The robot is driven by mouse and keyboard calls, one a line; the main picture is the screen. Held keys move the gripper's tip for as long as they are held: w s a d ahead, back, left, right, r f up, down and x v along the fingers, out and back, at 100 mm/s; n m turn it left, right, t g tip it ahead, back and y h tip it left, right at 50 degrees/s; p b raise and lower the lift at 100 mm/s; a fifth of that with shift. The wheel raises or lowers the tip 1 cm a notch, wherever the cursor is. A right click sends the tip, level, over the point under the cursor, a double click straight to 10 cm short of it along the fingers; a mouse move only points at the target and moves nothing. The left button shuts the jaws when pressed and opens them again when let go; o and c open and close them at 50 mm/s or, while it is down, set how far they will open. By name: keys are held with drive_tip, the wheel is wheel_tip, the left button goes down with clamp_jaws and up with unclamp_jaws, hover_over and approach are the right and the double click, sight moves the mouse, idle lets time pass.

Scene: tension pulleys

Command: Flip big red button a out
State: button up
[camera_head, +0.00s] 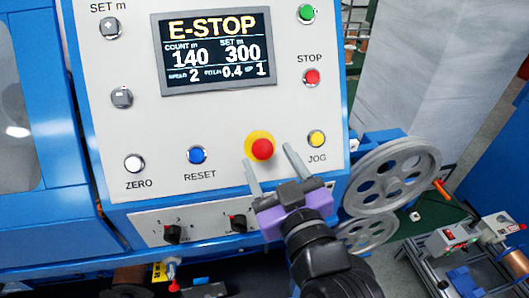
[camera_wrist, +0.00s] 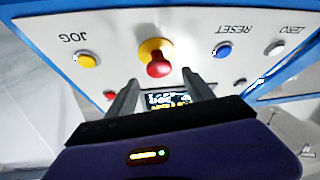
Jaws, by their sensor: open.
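The big red button (camera_head: 262,149) is a round red mushroom head on a yellow collar (camera_head: 251,140), set in the light grey panel. It also shows upside down in the wrist view (camera_wrist: 158,67). My gripper (camera_head: 271,156) has its two grey fingers apart, one on each side of the button in the head view. In the wrist view the fingers (camera_wrist: 160,88) also point toward the button, with empty space between them. I cannot tell whether either finger touches it. The display (camera_head: 217,50) reads E-STOP.
Near the button are a blue RESET button (camera_head: 197,155), a yellow JOG button (camera_head: 317,139), a red STOP button (camera_head: 312,77) and a white ZERO button (camera_head: 134,163). Dark knobs (camera_head: 238,222) sit below. A grey pulley wheel (camera_head: 392,174) stands right of the panel.

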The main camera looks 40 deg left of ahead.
drive_tip(key=v, duration=0.3)
drive_tip(key=shift+s+d, duration=0.15)
drive_tip(key=shift+d, duration=0.05)
drive_tip(key=shift+r, duration=0.1)
idle(0.3)
drive_tip(key=w+d+r+m+t, duration=0.1)
drive_tip(key=d+r+m+t, duration=0.25)
drive_tip(key=d, duration=0.25)
drive_tip(key=s+d+f+m+t+h, duration=0.25)
drive_tip(key=d+f+h, duration=0.2)
drive_tip(key=d, duration=0.45)
drive_tip(key=s+d+f+m+t+h, duration=0.2)
drive_tip(key=d+f+m+t+h, duration=0.15)
drive_tip(key=d+f, duration=0.4)
drive_tip(key=s+d+f+m+g+h, duration=0.2)
drive_tip(key=s+d+f+h, duration=0.1)
drive_tip(key=s+d, duration=0.6)
drive_tip(key=s+d+f+m+g+h, duration=0.2)
drive_tip(key=s+d+f+h, duration=0.2)
drive_tip(key=s+d, duration=0.4)
drive_tip(key=s+f, duration=0.1)
drive_tip(key=s, duration=0.3)
drive_tip(key=shift+s+d+f+g, duration=0.35)
drive_tip(key=shift+s+f, duration=0.05)
